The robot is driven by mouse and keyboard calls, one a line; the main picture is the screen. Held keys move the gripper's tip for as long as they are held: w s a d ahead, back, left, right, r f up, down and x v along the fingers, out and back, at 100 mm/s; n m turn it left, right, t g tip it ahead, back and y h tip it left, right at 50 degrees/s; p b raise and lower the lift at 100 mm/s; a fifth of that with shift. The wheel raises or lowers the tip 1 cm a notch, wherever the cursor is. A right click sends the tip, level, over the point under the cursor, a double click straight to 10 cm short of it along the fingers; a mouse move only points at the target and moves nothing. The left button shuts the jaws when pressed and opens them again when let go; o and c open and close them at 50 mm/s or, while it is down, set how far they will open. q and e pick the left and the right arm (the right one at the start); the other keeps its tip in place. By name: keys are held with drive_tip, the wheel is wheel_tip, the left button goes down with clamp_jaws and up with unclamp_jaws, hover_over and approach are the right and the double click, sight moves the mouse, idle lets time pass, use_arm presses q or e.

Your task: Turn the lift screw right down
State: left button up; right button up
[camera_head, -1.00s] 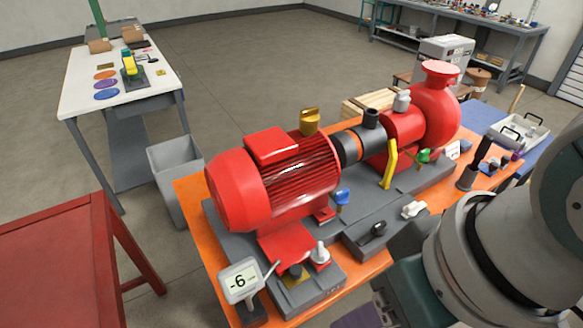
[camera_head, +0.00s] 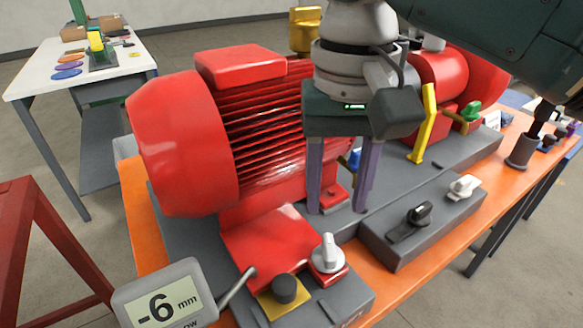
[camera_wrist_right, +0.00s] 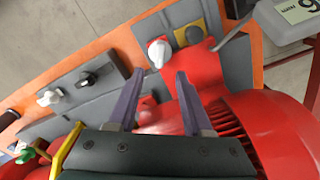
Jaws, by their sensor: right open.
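My right gripper (camera_head: 337,210) points down beside the red motor (camera_head: 190,150), behind the knob. Its purple fingers are apart, with no knob between them. A blue knob (camera_head: 354,160) is partly hidden behind the fingers. My left gripper is not in view.
A dark cap (camera_head: 284,289) on a yellow plate sits next to the pale knob. A grey box with a black knob (camera_head: 418,214) and a white knob (camera_head: 465,186) lies to the right. A yellow bar (camera_head: 424,125) rises beyond. The orange bench (camera_head: 440,240) is clear in front.

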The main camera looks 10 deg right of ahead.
sight(330, 246)
wheel_tip(330, 246, down, 8)
drive_tip(key=shift+f+b, duration=0.1)
drive_tip(key=shift+b, duration=0.55)
drive_tip(key=shift+c, duration=0.3)
clamp_jaws()
